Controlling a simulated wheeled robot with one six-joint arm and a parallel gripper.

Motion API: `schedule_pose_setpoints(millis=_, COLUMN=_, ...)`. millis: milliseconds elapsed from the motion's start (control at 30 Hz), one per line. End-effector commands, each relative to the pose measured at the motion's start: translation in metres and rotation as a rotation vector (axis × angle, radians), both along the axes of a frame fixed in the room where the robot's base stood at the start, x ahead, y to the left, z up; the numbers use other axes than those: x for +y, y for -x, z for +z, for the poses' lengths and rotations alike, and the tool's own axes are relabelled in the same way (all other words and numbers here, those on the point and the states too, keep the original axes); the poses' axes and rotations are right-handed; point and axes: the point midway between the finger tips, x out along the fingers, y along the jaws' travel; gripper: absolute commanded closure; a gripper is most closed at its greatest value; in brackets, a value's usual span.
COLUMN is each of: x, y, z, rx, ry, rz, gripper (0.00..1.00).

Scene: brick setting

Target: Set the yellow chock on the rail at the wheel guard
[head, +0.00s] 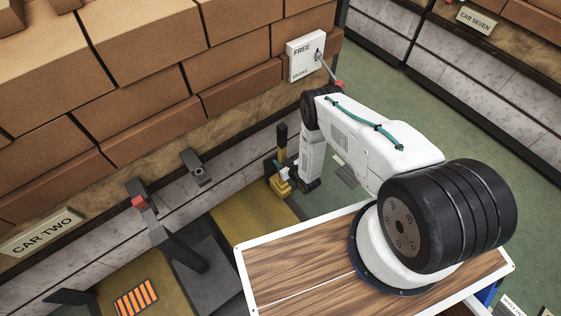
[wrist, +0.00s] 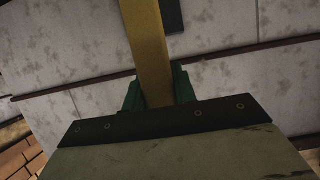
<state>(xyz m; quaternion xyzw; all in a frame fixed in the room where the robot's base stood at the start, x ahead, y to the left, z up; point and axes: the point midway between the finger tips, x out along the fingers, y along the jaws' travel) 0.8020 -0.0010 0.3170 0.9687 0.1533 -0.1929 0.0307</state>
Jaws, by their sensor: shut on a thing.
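The yellow chock (head: 279,187) is low beside the stone-faced side of the car, with an upright yellow and black handle. My gripper (head: 285,170) is at the chock, at the end of my bent arm. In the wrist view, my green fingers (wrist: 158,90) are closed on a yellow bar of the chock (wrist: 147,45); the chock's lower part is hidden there. I cannot tell whether the chock touches the floor. A dark grey block with a post (head: 180,250) stands to the left; I cannot tell whether it is the wheel guard. The rail is not clearly seen.
A red-tipped lever (head: 138,202) stands at the left near the car side. An orange-striped plate (head: 137,298) lies at lower left. A brake sign reading FREE (head: 306,55) hangs on the bricks. Green floor (head: 400,90) is open between the cars.

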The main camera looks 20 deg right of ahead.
Motion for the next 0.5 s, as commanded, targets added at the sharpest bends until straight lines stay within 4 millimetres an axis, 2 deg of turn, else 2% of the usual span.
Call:
schedule_pose_setpoints(millis=133, x=-0.0001, y=-0.0016, z=-0.0024, rx=-0.005, ry=-0.001, rz=0.0, gripper=1.0)
schedule_pose_setpoints(millis=167, x=0.0, y=0.0004, z=-0.0038, rx=0.001, ry=0.0, rz=0.0, gripper=0.65)
schedule_pose_setpoints(millis=200, x=0.0, y=0.0005, z=-0.0037, rx=0.001, ry=0.0, rz=0.0, gripper=0.53)
schedule_pose_setpoints(millis=233, x=0.0, y=0.0003, z=-0.0037, rx=0.001, ry=0.0, rz=0.0, gripper=0.51)
schedule_pose_setpoints(millis=500, x=-0.0001, y=0.0002, z=-0.0027, rx=0.0, ry=0.0, rz=0.0, gripper=0.51)
